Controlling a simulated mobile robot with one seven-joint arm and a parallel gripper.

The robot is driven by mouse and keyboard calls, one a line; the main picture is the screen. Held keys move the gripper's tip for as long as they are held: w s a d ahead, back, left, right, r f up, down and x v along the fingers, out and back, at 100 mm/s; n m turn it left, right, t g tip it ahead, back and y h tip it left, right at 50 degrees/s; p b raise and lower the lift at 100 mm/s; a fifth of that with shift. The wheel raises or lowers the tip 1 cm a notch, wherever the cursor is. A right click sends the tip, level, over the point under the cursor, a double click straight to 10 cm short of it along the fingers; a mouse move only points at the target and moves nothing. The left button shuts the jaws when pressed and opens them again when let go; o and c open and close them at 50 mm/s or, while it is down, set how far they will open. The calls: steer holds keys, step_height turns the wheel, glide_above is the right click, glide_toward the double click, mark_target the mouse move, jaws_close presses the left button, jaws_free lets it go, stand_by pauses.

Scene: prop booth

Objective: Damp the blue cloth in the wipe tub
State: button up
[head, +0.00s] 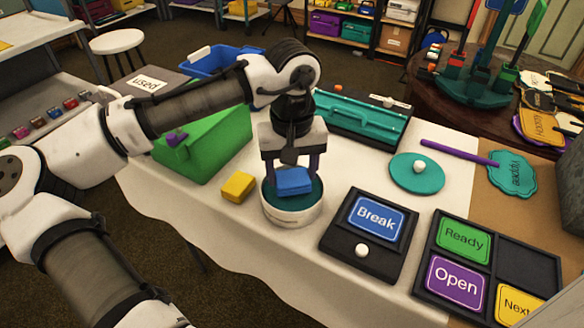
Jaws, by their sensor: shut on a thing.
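The blue cloth (294,181) is a folded pad between the fingers of my gripper (292,176). My gripper points down and is shut on it. The wipe tub (293,213) is a round white tub with a teal inside, directly under my gripper. The cloth is at the tub's mouth, over the teal inside. I cannot tell whether its underside touches the inside of the tub.
A yellow block (238,187) sits just left of the tub. A green wedge (205,143) stands behind it. A teal tray (360,118) lies behind. The white table's front edge is near.

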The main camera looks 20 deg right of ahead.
mark_target(292, 176)
steer(key=shift+f, duration=0.55)
stand_by(1.9)
step_height(292, 176, up, 7)
steer(key=p, duration=0.7)
steer(key=shift+r+p, duration=0.1)
steer(key=shift+p, duration=0.2)
stand_by(0.4)
